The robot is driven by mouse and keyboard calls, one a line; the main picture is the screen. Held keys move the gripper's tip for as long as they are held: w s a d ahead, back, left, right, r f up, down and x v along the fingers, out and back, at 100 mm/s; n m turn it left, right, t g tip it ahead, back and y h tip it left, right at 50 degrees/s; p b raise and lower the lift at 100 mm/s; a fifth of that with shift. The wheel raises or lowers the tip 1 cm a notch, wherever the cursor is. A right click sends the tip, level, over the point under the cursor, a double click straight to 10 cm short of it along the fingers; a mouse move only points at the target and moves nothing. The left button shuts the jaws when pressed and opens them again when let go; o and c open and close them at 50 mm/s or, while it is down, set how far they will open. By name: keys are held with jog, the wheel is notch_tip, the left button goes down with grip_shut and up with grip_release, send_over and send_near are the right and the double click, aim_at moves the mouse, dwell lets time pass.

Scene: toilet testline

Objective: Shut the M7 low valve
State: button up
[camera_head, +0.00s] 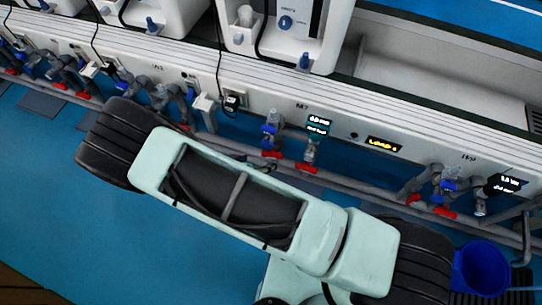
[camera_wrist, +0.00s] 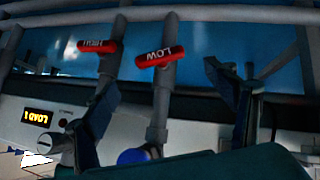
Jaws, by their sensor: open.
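The M7 low valve has a red handle marked LOW (camera_wrist: 158,58), seen near the top middle of the wrist view. It lies crosswise over its grey pipe. In the head view it appears to be the left red handle (camera_head: 271,154) under the M7 label. A red handle marked HIGH (camera_wrist: 97,46) sits to its left in the wrist view. My gripper (camera_wrist: 160,74) is open and empty, with one dark finger on each side of the LOW pipe. The LOW handle shows beyond the fingertips, with no contact visible. My gripper is not visible in the head view.
A blue fitting (camera_wrist: 132,156) sits on the pipework close below the LOW handle. A lit LOAD 1 display (camera_head: 384,144) is on the white panel. Grey pipes (camera_head: 350,187) run along the panel. A blue bucket (camera_head: 482,267) stands at lower right. Blue floor (camera_head: 60,215) is open at left.

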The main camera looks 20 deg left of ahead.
aim_at(271, 155)
jog(key=b+x, duration=0.2)
jog(key=x, duration=0.7)
jog(key=shift+f+b, duration=0.1)
jog(key=shift+b, duration=0.3)
jog(key=shift+c, duration=0.3)
jog(key=c, duration=1.1)
